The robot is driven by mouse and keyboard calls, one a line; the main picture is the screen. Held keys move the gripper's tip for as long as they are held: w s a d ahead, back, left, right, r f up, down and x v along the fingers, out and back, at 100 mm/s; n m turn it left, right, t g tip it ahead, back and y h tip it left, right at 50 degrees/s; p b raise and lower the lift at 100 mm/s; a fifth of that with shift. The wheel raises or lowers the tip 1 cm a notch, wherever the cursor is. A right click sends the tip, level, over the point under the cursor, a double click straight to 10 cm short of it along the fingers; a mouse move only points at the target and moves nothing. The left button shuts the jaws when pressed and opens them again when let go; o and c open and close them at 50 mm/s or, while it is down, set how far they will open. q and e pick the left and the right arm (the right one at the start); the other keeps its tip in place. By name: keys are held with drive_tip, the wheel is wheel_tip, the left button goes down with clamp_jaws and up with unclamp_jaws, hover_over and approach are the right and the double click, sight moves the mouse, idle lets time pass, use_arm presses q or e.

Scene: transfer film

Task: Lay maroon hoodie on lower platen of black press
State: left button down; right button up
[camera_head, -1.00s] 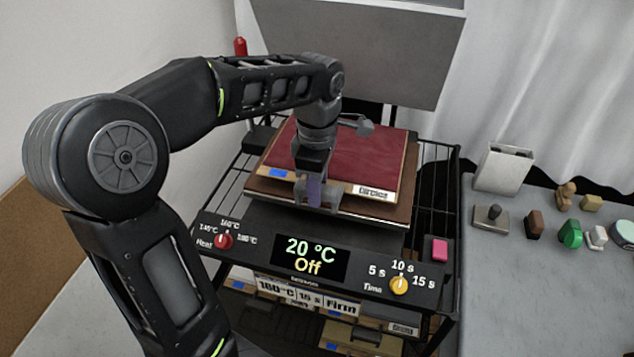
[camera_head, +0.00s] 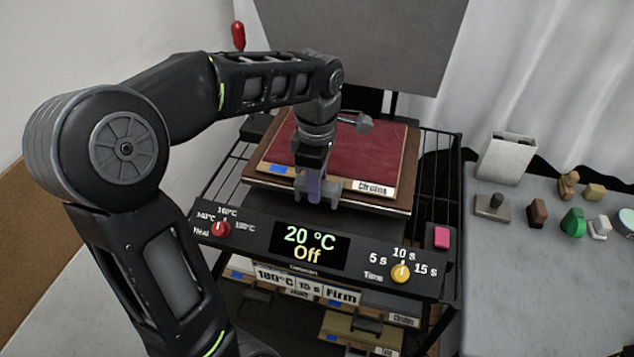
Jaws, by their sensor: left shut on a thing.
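The maroon hoodie (camera_head: 370,147) shows as a flat maroon sheet on a light wooden board (camera_head: 284,171), with a blue tag and a white name label on its front edge. The board lies over the brown lower platen (camera_head: 392,209) of the black press (camera_head: 375,249), seemingly resting on it. My left gripper (camera_head: 316,196) is at the middle of the board's front edge, shut on it. The wrist hides part of the cloth and edge. The grey upper platen (camera_head: 360,40) stands raised behind. My right gripper is out of view.
The press display reads 20 °C and Off, between a red heat knob (camera_head: 221,229) and a yellow time knob (camera_head: 401,273). Labelled drawers (camera_head: 360,325) sit below. A grey table (camera_head: 530,290) at right holds several small items and a white container (camera_head: 507,157).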

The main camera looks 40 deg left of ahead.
use_arm(q)
drive_tip(key=shift+f+b, duration=0.4)
drive_tip(key=shift+f, duration=0.15)
drive_tip(key=c, duration=1)
unclamp_jaws()
drive_tip(key=shift+c, duration=0.2)
drive_tip(key=shift+r, duration=3.9)
